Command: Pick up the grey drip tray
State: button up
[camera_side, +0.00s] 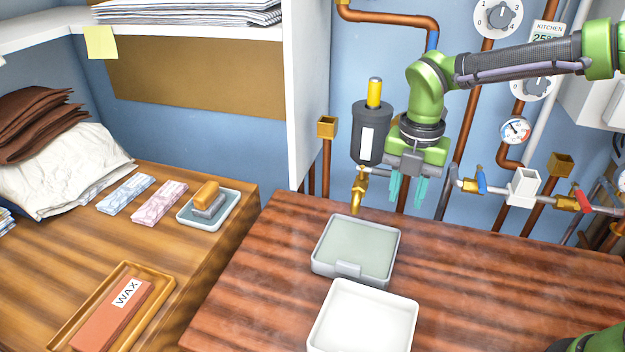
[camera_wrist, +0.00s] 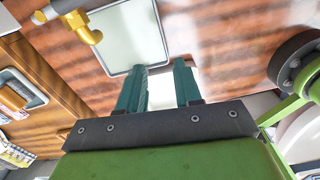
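The grey drip tray (camera_side: 322,268) is a shallow square tray with a pale green-grey inside and a small tab on its front wall. It lies flat on the reddish wooden table. My gripper (camera_side: 407,196) is open and empty, its two teal fingers pointing down, raised above the table toward the back and right of the tray. In the wrist view the grey tray (camera_wrist: 128,38) is above and left of the open fingers of my gripper (camera_wrist: 160,72), clear of them.
A white tray (camera_side: 316,337) stands in front of the grey one. It shows partly between my fingers in the wrist view (camera_wrist: 160,92). A brass tap (camera_side: 358,190) and pipes line the back wall. The table is clear to the right.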

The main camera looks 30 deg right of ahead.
jog(key=shift+n, duration=0.5)
jog(key=f, duration=1.7)
jog(key=shift+s, duration=0.25)
grip_shut()
